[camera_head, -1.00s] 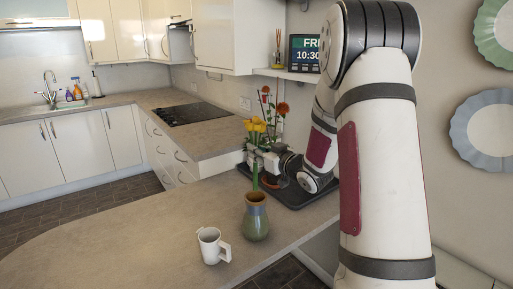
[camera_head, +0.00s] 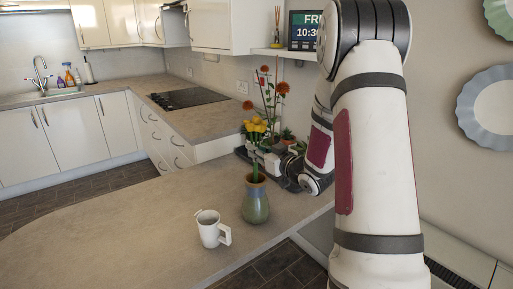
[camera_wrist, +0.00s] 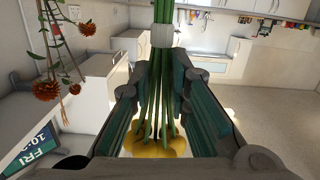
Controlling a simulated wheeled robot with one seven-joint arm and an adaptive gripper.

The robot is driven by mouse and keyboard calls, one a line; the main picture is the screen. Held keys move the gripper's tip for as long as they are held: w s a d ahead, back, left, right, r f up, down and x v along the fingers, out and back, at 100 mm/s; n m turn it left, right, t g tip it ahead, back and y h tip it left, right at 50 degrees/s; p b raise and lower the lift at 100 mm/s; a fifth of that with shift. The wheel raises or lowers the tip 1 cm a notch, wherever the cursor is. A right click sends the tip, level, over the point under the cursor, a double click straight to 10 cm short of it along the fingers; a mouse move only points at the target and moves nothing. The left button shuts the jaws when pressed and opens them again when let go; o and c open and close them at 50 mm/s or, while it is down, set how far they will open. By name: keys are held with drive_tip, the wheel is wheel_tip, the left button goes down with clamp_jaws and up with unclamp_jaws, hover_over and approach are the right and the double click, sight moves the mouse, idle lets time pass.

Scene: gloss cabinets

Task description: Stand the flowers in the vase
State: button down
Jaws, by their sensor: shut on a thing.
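The yellow flowers (camera_head: 257,128) are a bunch with green stems bound by a white band, which shows in the wrist view (camera_wrist: 162,36). My gripper (camera_wrist: 162,72) is shut on the stems, with the yellow blooms below the fingers in that picture. In the head view my gripper (camera_head: 268,160) holds the bunch upright above the vase (camera_head: 256,204), a green-brown glazed pot standing on the counter. The stem ends meet the vase's mouth; I cannot tell how far they are inside. The vase is not visible in the wrist view.
A white mug (camera_head: 209,231) stands close to the vase, at its front left. The counter to the left is clear. A cooktop (camera_head: 188,98) lies farther back.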

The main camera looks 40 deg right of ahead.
drive_tip(key=shift+f+b, duration=0.95)
drive_tip(key=shift+f, duration=0.85)
drive_tip(key=shift+c, duration=2)
unclamp_jaws()
drive_tip(key=s+p, duration=0.3)
drive_tip(key=s, duration=0.8)
drive_tip(key=shift+d, duration=0.1)
